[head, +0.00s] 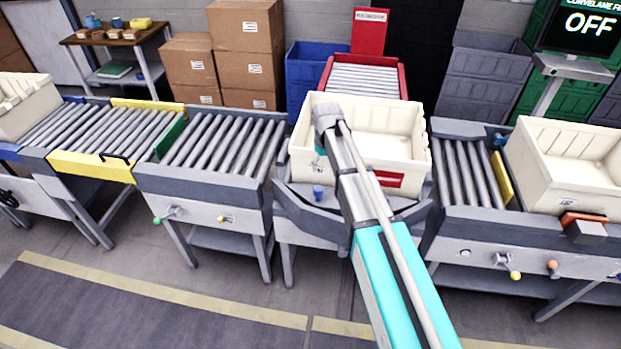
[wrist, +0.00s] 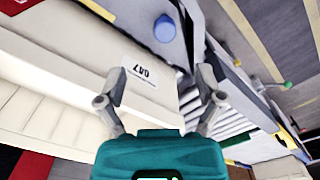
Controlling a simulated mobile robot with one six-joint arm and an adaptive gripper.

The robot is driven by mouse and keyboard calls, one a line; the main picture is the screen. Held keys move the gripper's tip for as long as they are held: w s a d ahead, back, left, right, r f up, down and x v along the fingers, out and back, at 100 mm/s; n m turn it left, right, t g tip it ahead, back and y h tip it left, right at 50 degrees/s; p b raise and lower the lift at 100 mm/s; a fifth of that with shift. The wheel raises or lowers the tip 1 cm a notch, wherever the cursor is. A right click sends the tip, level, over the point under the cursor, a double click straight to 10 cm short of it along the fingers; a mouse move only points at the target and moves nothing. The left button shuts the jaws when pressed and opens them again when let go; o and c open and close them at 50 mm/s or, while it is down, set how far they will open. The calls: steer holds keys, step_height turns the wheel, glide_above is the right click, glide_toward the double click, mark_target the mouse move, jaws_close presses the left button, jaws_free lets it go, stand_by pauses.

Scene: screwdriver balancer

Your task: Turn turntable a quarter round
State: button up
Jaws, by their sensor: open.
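The grey turntable (head: 296,208) stands in the middle gap between the left and right roller conveyors. A cream tote (head: 390,147) with a red label sits on it and hides most of its top. A blue knob (head: 318,192) stands up from its front edge and also shows in the wrist view (wrist: 165,28). My arm reaches over the tote's front left part and hides some of it in the head view. In the wrist view my gripper (wrist: 160,82) is open and empty, beside the tote's labelled wall (wrist: 137,83). The knob is beyond the fingertips, apart from them.
The left conveyor (head: 222,150) has empty rollers and a green stop plate (head: 169,138). The right conveyor (head: 470,170) holds another cream tote (head: 570,165) behind a yellow plate (head: 502,178). A red-framed roller lane (head: 363,80) lies behind the turntable. A dark sign reads OFF (head: 588,25).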

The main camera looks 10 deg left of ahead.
mark_target(318, 188)
steer(key=shift+w+a+r, duration=0.25)
steer(key=shift+w+a, duration=0.4)
steer(key=shift+a, duration=0.2)
steer(key=shift+a, duration=0.1)
steer(key=shift+s+f, duration=0.1)
steer(key=shift+f, duration=0.05)
step_height(318, 188, down, 14)
steer(key=b, duration=1.3)
steer(key=shift+r+b, duration=0.25)
steer(key=shift+b, duration=0.1)
